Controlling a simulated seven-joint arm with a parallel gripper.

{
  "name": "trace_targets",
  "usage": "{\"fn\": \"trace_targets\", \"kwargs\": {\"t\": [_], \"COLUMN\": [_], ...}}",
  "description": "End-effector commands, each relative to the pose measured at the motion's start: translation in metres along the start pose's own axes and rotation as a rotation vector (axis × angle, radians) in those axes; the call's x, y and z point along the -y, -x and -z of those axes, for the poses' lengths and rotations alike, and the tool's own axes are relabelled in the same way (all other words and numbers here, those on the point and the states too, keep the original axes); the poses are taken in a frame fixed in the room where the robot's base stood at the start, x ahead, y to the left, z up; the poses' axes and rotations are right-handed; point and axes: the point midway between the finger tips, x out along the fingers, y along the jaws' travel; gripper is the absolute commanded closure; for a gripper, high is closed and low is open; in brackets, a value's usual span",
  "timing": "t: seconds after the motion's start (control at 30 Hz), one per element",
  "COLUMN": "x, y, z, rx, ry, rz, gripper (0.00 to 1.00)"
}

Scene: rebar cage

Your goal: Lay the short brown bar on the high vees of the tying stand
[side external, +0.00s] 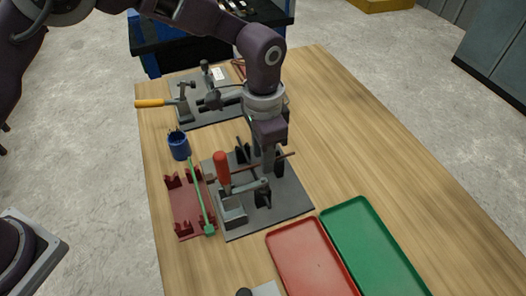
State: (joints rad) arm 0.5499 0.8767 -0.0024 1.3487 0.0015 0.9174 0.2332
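The tying stand is a dark grey plate (289,203) with black upright posts (262,198), on the wooden table. A thin brown bar (287,155) runs across above the plate at post height, roughly level. My gripper (268,168) points straight down over the stand, and its fingertips are at the bar's middle. The finger gap is too small to make out, so I cannot tell whether they grip the bar. I also cannot tell whether the bar touches the vees, as the gripper and a red-handled clamp (222,168) partly hide them.
A red rack (185,207) with a green rod (199,190) and a blue cup (179,146) stand left of the plate. A red tray (310,263) and a green tray (372,248) lie in front. A second fixture plate (205,113) is behind. The table's right side is clear.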

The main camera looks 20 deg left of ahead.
Motion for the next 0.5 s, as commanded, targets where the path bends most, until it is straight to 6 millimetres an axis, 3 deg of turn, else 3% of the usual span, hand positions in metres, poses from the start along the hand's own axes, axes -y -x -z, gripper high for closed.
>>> {"fn": "trace_targets", "kwargs": {"t": [0.27, 0.5], "x": [0.000, 0.000], "y": [0.003, 0.048], "z": [0.000, 0.001], "rx": [-0.001, -0.005], "ry": [0.000, 0.000], "rz": [0.000, 0.001], "gripper": [0.68, 0.68]}}
